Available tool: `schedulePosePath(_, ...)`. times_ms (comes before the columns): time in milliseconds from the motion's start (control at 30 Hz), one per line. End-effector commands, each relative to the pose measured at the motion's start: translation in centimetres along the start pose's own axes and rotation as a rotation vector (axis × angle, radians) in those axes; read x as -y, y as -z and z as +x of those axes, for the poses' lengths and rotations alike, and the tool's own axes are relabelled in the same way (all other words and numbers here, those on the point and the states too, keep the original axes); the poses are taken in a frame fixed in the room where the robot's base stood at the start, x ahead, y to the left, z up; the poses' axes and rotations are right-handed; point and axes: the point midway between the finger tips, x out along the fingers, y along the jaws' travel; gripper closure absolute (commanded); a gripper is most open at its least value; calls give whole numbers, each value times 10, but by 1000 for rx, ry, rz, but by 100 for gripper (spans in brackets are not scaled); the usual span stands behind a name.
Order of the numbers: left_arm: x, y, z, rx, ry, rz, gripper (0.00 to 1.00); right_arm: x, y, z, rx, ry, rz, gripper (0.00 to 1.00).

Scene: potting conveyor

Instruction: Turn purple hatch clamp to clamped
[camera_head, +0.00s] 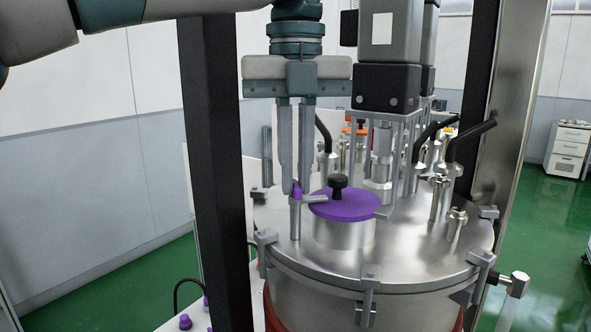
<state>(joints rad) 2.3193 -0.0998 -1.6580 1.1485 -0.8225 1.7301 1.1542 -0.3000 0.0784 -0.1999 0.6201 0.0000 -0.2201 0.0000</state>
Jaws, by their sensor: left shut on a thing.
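The purple hatch (346,206) is a round purple lid with a black knob (338,184) on a short metal neck, on top of the steel vessel. The purple hatch clamp (297,190) stands at the hatch's left edge, a small metal post with a purple top. A metal arm (316,199) reaches from the post over the rim of the lid. My left gripper (295,186) points straight down with its fingers shut on the clamp's purple top. The fingers hide part of that top. My right gripper is not in view.
A motor unit (390,50) on metal legs stands just right of my left gripper. Black-handled levers (470,140) and metal fittings rise on the right of the vessel lid (420,240). A dark upright post (217,170) stands in front at left.

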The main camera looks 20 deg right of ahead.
Motion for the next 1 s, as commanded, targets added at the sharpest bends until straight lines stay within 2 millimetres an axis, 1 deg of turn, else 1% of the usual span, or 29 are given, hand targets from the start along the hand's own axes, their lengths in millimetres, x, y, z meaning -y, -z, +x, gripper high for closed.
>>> schedulePosePath(67, 0, -1, -4, 7, 5, -3, 100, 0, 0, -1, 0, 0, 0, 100)
schedulePosePath(100, 0, -1, -4, 7, 5, -3, 87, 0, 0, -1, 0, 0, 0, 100)
schedulePosePath(167, 0, -1, -4, 6, 5, -3, 73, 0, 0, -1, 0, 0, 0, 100)
schedulePosePath(700, 0, 0, -3, 2, 1, 0, 73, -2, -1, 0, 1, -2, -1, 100)
schedulePosePath(867, 0, -1, -11, 3, 2, -1, 73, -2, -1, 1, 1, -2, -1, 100)
schedulePosePath(1000, 0, 0, -27, 4, 4, -1, 73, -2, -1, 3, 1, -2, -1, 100)
